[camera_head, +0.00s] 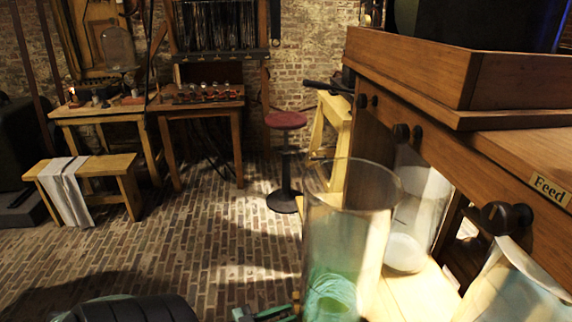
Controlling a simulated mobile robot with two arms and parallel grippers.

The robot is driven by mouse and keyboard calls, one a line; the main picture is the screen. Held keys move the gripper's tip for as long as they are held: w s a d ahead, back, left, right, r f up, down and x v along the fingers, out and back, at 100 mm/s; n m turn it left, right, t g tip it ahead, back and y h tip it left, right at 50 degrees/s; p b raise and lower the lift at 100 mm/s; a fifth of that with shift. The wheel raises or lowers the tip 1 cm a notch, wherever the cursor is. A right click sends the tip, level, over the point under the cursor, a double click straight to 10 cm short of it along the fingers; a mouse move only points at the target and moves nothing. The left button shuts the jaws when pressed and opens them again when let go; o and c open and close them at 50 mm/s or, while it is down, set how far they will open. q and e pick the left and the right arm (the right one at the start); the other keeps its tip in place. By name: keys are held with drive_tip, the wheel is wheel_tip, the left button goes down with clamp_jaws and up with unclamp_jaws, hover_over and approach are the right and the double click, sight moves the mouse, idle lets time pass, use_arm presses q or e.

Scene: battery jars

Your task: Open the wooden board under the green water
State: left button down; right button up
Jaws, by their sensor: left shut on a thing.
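A tall clear glass jar with green water (345,235) stands in the lower middle of the head view, left of the other jars. The green water shows low in it, and its base is cut off by the bottom edge. A strip of pale wooden board (425,296) shows to its right; any board directly under this jar is out of view. My left gripper (272,313) is at the bottom edge, just left of the jar's lower part. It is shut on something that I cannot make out. My right gripper is not in view.
A wooden cabinet with dark knobs and a "Feed" label (549,190) fills the right side. Another glass jar (408,254) stands behind, and one (515,290) is at lower right. A red stool (286,120), a bench (90,170) and worktables stand farther back.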

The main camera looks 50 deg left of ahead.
use_arm(q)
drive_tip(key=c, duration=1.3)
unclamp_jaws()
drive_tip(key=shift+o, duration=0.2)
drive_tip(key=shift+s, duration=0.15)
drive_tip(key=v, duration=0.7)
drive_tip(key=shift+s+a+b, duration=0.2)
drive_tip(key=shift+s+b, duration=0.1)
drive_tip(key=shift+b, duration=0.05)
